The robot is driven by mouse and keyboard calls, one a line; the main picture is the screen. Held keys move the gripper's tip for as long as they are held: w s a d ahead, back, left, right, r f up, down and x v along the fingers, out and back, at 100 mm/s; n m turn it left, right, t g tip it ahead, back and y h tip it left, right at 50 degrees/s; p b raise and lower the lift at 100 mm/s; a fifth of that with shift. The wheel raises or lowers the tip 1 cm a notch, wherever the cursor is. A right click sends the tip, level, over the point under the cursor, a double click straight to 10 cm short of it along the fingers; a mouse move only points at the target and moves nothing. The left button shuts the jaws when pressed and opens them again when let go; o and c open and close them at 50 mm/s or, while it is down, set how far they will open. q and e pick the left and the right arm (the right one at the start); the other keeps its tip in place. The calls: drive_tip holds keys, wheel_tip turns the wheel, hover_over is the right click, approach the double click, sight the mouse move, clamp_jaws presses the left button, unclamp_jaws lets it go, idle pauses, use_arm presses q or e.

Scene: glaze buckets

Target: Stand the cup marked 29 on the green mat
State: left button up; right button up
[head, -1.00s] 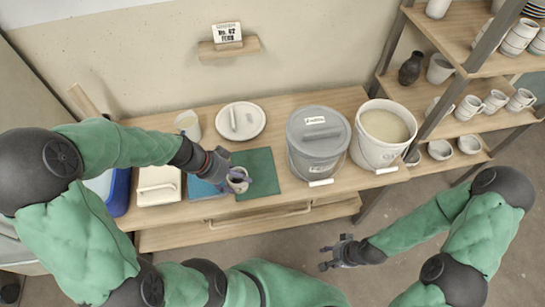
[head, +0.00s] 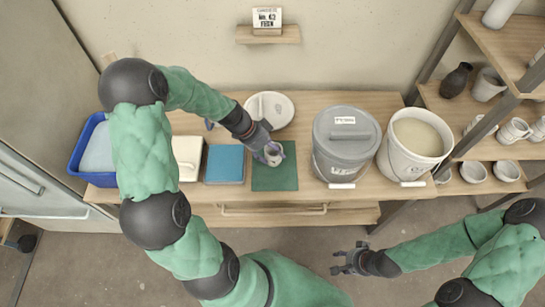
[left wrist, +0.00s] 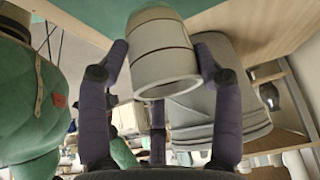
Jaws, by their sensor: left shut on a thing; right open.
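A pale grey-white cup (head: 273,155) is held by my left gripper (head: 271,150) over the upper part of the green mat (head: 275,182). In the left wrist view the cup (left wrist: 160,55) sits between the purple fingers of the left gripper (left wrist: 165,75), which are shut around it. The mat (left wrist: 90,15) shows there as a green surface beyond the cup. I cannot tell whether the cup touches the mat, and no number is readable on it. My right gripper (head: 345,263) is open and empty, over the floor in front of the bench.
A blue tile stack (head: 225,163) lies left of the mat. A lidded grey bucket (head: 345,150) stands to its right, beside an open bucket of glaze (head: 410,160). Shelves with several cups (head: 515,130) stand at right.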

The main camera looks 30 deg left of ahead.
sight(272, 154)
use_arm(q)
drive_tip(key=shift+w+a+f+b, duration=0.15)
drive_tip(key=shift+w+f, duration=0.3)
drive_tip(key=shift+f, duration=0.1)
drive_tip(key=shift+w+a+f+b, duration=0.1)
drive_tip(key=shift+w+f+b, duration=0.05)
drive_tip(key=shift+w+f, duration=0.3)
drive_tip(key=shift+s+f+b, duration=0.15)
drive_tip(key=shift+f+b, duration=0.5)
drive_tip(key=shift+f, duration=0.8)
drive_tip(key=shift+f, duration=0.1)
drive_tip(key=o, duration=1.3)
drive_tip(key=shift+r, duration=0.3)
drive_tip(key=p+v, duration=0.4)
drive_tip(key=v, duration=0.7)
drive_tip(key=shift+s+a+r, duration=0.2)
drive_tip(key=shift+a+r, duration=0.05)
